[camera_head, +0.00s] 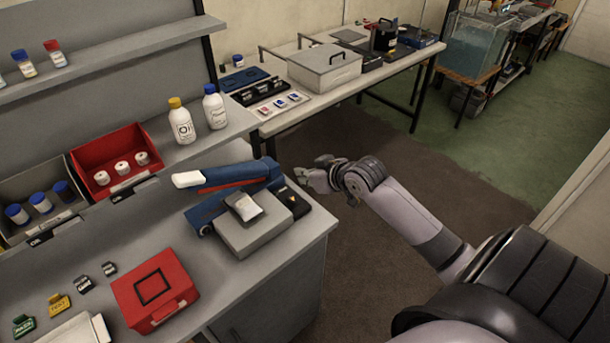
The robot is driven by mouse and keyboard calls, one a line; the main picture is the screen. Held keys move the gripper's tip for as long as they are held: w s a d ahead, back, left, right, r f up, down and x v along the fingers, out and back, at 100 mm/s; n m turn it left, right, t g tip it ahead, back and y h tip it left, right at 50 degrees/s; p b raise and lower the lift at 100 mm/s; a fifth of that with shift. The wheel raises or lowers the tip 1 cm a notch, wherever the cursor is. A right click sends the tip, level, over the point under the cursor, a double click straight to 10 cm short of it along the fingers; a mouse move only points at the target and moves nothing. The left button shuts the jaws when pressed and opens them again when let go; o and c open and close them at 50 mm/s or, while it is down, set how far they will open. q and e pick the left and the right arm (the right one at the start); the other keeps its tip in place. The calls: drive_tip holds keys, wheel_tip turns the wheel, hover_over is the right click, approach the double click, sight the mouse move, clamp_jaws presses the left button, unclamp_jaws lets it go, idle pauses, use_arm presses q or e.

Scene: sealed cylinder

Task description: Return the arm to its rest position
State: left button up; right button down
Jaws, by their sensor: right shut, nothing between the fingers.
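My right gripper (309,178) is in the middle of the head view. It is shut and empty. It hangs over the brown floor, just beyond the right edge of the grey workbench (222,278). It is apart from everything on the bench. My right arm (410,220) reaches in from the lower right, bent at the elbow. My left gripper is not in the head view.
A blue device (245,174) with a white tip and a grey block (252,230) stand near the bench's right corner. A red case (155,290) lies in front. Bins and two bottles (182,121) stand behind. A second table (345,88) is farther back. Floor is clear around the arm.

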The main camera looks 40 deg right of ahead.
idle(0.4)
drive_tip(key=s+a+f+n+g, duration=0.1)
drive_tip(key=s+a+f+g, duration=0.3)
drive_tip(key=s+a+f, duration=0.55)
drive_tip(key=s+a+g, duration=0.2)
drive_tip(key=s+a, duration=0.2)
drive_tip(key=s, duration=0.5)
drive_tip(key=s+a+g, duration=0.1)
drive_tip(key=s+a, duration=0.3)
drive_tip(key=s, duration=0.5)
wheel_tip(320, 180, down, 32)
drive_tip(key=s+g+b, duration=0.2)
drive_tip(key=b, duration=0.3)
drive_tip(key=s+d+f+b, duration=0.1)
drive_tip(key=s+f, duration=0.7)
drive_tip(key=s+d+f+b, duration=0.2)
drive_tip(key=s+f, duration=0.6)
drive_tip(key=f, duration=0.1)
drive_tip(key=shift+s+d+f+n+g+h, duration=0.15)
drive_tip(key=shift+d+f+n+g+h, duration=0.15)
drive_tip(key=shift+g+h, duration=0.1)
